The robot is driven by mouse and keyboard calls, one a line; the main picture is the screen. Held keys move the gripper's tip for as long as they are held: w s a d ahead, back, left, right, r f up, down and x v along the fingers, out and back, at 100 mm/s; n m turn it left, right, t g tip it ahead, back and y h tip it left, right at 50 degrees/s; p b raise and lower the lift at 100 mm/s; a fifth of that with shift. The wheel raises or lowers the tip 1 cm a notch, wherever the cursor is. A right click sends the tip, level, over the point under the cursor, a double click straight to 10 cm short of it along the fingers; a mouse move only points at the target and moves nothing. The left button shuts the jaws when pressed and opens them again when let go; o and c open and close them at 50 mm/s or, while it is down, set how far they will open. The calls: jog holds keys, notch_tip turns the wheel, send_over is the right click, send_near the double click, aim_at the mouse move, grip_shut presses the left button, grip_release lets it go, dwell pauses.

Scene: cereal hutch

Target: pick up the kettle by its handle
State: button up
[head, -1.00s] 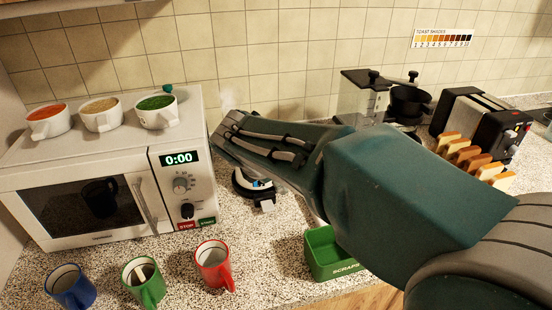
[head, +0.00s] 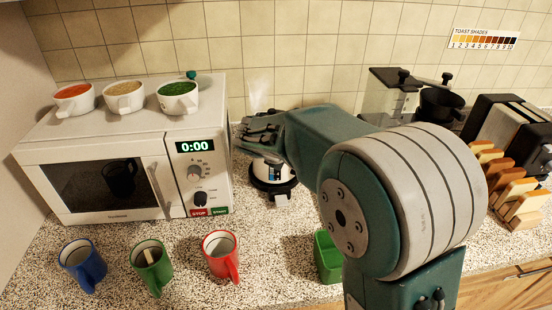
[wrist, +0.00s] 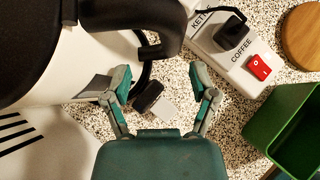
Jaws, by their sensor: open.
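The kettle (head: 273,171) is white with a black base and stands on the speckled counter, right of the microwave. My gripper (head: 256,129) is above it in the head view and covers its top. In the wrist view the kettle's white body (wrist: 88,62) and black upper parts fill the upper left. I cannot tell whether a finger touches the kettle.
The microwave (head: 105,190) stands close on the left with bowls on top. A power strip (wrist: 232,55) with a red switch, a round wooden piece (wrist: 303,35) and a green bin (wrist: 262,125) lie to the right. Red (head: 220,252), green and blue mugs stand in front.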

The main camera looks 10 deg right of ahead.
jog(key=d+f, duration=0.1)
jog(key=d, duration=0.1)
jog(key=w+d+f, duration=0.1)
jog(key=d+f, duration=0.1)
jog(key=shift+w+d, duration=0.1)
jog(key=shift+w, duration=0.1)
jog(key=shift+w+f, duration=0.2)
jog(key=shift+f, duration=0.15)
jog(key=shift+w+a, duration=0.1)
jog(key=shift+a, duration=0.35)
jog(key=shift+c, duration=0.6)
jog(key=shift+d, duration=0.3)
grip_shut()
jog(key=shift+d, duration=0.15)
jog(key=shift+r, duration=0.1)
